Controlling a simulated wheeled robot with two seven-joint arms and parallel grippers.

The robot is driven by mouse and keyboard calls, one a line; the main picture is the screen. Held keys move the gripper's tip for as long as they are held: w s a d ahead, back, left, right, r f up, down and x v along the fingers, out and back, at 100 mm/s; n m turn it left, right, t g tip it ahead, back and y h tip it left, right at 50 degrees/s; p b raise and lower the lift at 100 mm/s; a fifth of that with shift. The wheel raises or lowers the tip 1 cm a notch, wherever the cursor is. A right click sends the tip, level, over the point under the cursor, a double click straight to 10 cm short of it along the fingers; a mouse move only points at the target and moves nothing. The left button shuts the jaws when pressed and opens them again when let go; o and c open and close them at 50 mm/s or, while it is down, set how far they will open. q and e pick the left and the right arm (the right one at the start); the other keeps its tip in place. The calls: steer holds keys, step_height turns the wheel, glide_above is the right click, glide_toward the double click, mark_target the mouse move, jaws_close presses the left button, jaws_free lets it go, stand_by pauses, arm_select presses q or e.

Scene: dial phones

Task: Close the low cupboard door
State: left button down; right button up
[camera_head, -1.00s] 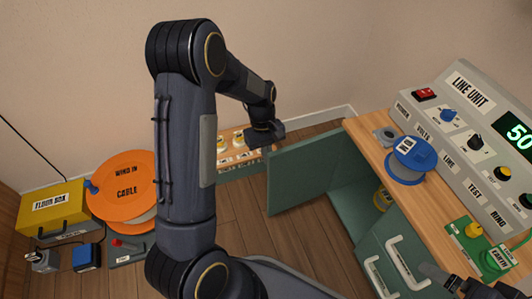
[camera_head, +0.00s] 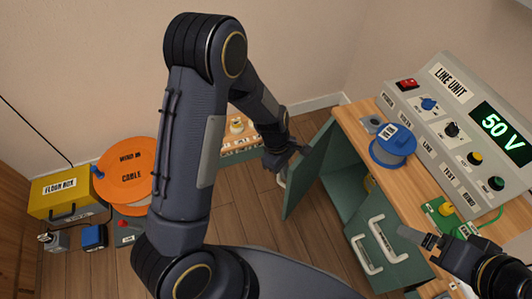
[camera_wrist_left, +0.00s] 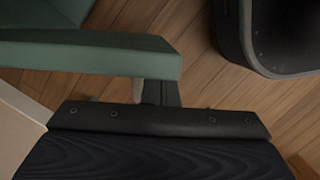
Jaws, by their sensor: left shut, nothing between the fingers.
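The green low cupboard door (camera_head: 311,172) stands part open, hinged on the cupboard below the wooden worktop. The cupboard's inside (camera_head: 350,185) shows to its right. My left gripper (camera_head: 297,150) is shut and empty, at the outer face of the door near its upper part. In the left wrist view, the green door (camera_wrist_left: 90,55) lies just ahead of the shut fingers (camera_wrist_left: 158,95); I cannot tell whether they touch it. My right gripper (camera_head: 425,243) is at the lower right, over the cupboard's front edge; its jaw opening is unclear.
White-handled drawers (camera_head: 375,245) sit right of the cupboard opening. The worktop (camera_head: 360,125) carries a blue reel (camera_head: 392,148) and the line unit (camera_head: 455,130). An orange cable reel (camera_head: 128,175) and yellow floor box (camera_head: 62,195) stand at left. Wooden floor (camera_head: 250,210) is bare before the door.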

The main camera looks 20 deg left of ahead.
arm_select(q)
steer(key=w+d+n+t+p, duration=0.1)
steer(key=d+n+p, duration=0.9)
steer(key=d, duration=1.1)
steer(key=shift+w+d+t+y+p, duration=0.25)
steer(key=shift+t+p, duration=0.45)
steer(key=shift+p, duration=0.6)
arm_select(e)
step_height(320, 180, up, 13)
steer(key=shift+r, duration=0.15)
